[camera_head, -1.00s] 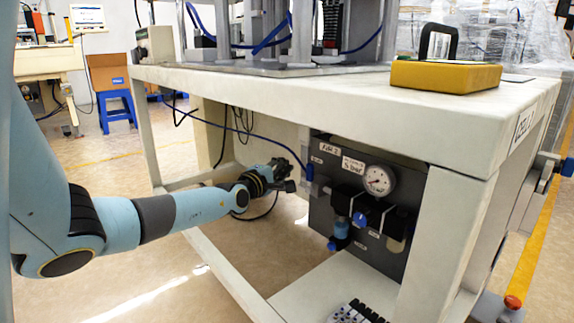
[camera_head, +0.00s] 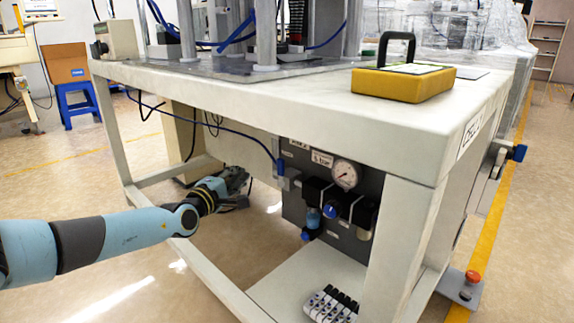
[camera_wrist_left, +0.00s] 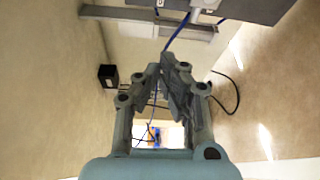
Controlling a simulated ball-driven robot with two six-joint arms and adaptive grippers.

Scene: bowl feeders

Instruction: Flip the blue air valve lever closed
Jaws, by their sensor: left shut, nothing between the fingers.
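A small upright blue piece (camera_head: 278,166) at the left edge of the dark air panel (camera_head: 292,205), under the bench top, looks like the valve lever. A blue hose runs to it. My left gripper (camera_head: 243,188) is under the bench, left of the blue piece and a little lower in the picture, apart from it. In the left wrist view its fingers (camera_wrist_left: 168,72) are together and empty. A light grey fitting (camera_wrist_left: 205,5) with a blue hose shows at the top there; the lever itself is not clear. My right gripper is not in view.
The panel carries a gauge (camera_head: 345,174) and a blue regulator knob (camera_head: 329,211). The bench's pale frame and top (camera_head: 300,105) surround the space. A valve block (camera_head: 325,303) sits on the lower shelf. Another blue part (camera_head: 519,153) is on the bench's right side.

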